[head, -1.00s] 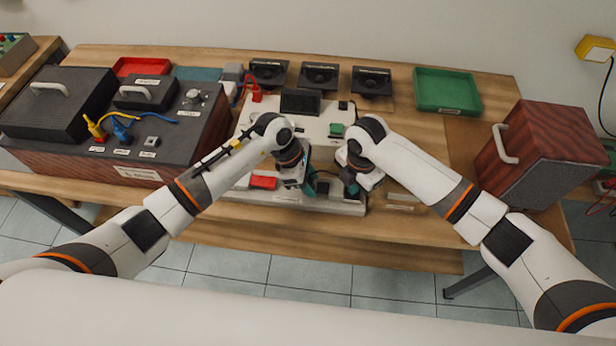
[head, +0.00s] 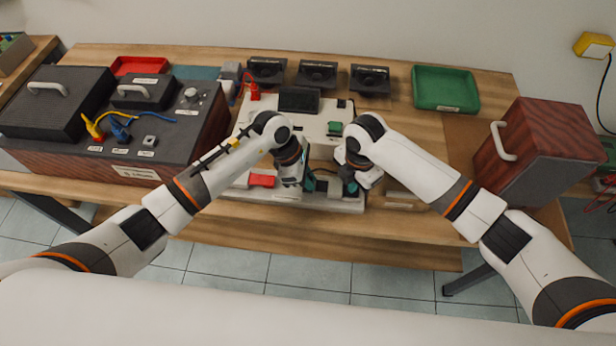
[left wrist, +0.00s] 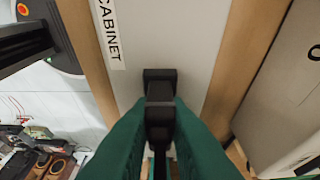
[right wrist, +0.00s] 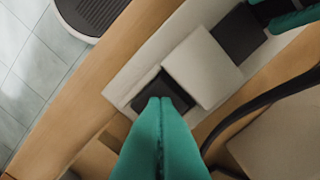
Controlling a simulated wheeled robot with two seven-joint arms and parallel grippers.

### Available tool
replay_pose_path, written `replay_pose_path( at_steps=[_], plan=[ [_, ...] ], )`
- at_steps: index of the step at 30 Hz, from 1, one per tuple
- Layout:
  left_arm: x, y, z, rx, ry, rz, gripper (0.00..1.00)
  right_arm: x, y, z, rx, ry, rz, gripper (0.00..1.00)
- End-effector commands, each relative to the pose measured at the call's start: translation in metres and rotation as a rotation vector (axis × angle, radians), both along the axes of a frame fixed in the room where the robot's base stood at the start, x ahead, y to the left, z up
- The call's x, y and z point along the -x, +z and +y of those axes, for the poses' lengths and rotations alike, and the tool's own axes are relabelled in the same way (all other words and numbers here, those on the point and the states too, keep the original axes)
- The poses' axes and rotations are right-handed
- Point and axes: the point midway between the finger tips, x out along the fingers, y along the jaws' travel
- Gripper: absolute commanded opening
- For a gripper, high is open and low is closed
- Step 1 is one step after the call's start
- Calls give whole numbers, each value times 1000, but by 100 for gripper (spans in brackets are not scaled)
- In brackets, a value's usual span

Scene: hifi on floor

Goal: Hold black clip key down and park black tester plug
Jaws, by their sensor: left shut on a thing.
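My left gripper (head: 308,184) is low over the front of the white panel (head: 313,125). In the left wrist view its green fingers (left wrist: 159,120) are shut on the black tester plug (left wrist: 160,104). The plug's far end overlaps a dark block on the panel; I cannot tell whether it is inserted. My right gripper (head: 350,186) is close beside it on the right. In the right wrist view its green fingers (right wrist: 160,102) are together, with tips at the black clip key (right wrist: 176,88), seemingly touching it. How far the key is down is unclear.
A light block (right wrist: 203,66) and a dark square (right wrist: 238,33) lie between the grippers. A black cable (right wrist: 255,103) curves past the right fingers. A red button (head: 261,180) is left of the left gripper. A wooden cabinet (head: 535,150) stands right; a green tray (head: 445,88) is behind.

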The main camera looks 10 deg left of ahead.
Motion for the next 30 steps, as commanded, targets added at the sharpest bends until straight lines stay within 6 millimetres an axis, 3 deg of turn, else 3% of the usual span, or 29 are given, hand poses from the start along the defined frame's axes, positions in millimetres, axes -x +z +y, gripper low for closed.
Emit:
replay_pose_path(
  at_steps=[30],
  plan=[
    [0, 10, 0, 0, -1, -1, 0, 2, -2, -1, 3, 0, 6, 0]
  ],
)
